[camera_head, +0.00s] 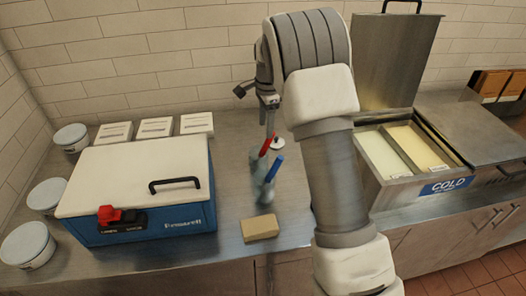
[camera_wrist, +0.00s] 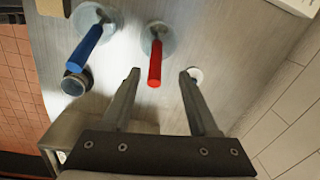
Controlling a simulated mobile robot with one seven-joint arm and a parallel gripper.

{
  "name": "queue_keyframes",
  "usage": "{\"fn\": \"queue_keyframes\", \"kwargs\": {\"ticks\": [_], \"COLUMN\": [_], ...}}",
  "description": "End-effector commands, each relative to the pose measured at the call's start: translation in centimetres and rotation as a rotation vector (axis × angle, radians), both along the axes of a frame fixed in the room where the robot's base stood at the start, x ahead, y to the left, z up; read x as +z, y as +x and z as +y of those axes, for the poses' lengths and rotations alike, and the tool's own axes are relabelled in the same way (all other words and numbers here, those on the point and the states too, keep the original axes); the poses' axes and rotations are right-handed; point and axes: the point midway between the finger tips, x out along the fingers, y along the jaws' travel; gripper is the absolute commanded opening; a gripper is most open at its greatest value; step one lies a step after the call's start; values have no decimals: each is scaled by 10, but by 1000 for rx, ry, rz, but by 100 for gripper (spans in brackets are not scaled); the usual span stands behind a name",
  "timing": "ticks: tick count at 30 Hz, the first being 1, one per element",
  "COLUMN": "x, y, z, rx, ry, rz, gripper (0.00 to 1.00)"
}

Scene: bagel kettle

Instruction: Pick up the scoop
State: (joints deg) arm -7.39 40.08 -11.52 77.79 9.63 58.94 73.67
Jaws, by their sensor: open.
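Two upright handles stand on the steel counter, one red (camera_head: 266,145) and one blue (camera_head: 274,168). Each rises from a pale, rounded holder or head, and I cannot tell which one is the scoop. In the wrist view the red handle (camera_wrist: 155,63) shows between my fingertips, and the blue handle (camera_wrist: 84,49) is off to the left. My gripper (camera_wrist: 160,74) is open and empty. In the head view my gripper (camera_head: 269,104) points down just above and behind the red handle, apart from it.
A blue cooler (camera_head: 140,200) with a white lid stands left. A cardboard-coloured block (camera_head: 260,228) lies in front of the handles. A cold well (camera_head: 415,188) with an upright lid is right. A small cup (camera_wrist: 75,83) is near the blue handle.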

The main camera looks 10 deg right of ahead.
Motion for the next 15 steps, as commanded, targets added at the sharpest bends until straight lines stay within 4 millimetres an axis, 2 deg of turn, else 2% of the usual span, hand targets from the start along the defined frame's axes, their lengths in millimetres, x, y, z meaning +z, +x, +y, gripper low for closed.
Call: {"fn": "queue_keyframes", "kwargs": {"ticks": [3,8,15], "x": [-13,-22,-56], "y": [1,0,-2], "z": [0,-1,-8], "rx": [0,0,0], "ry": [1,1,0], "rz": [1,2,3], "gripper": [61,61,61]}}
